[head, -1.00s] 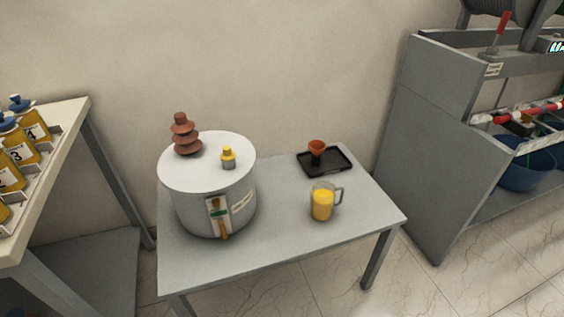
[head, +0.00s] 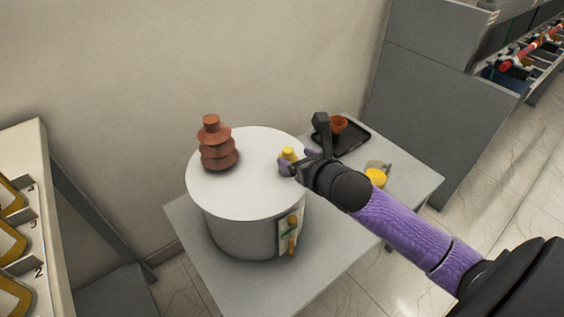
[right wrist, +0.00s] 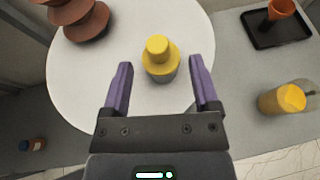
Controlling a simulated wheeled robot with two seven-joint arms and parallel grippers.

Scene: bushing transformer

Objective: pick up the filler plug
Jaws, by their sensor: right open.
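The filler plug is a small yellow cap (head: 288,154) on a grey neck, on top of the white-lidded transformer tank (head: 240,195). In the right wrist view the yellow plug (right wrist: 159,57) stands upright just beyond and between my open fingertips. My right gripper (head: 284,164) is open, with purple fingers, and reaches in from the right over the lid. In the right wrist view the gripper (right wrist: 160,78) has nothing between its fingers. In the head view my fingers hide the lower part of the plug. My left gripper is not in view.
A brown ribbed bushing (head: 216,145) stands on the lid, left of the plug. A black tray (head: 352,137) with an orange funnel (head: 338,124) and a jug of yellow liquid (head: 376,177) are on the grey table (head: 335,245). A shelf unit stands at the right.

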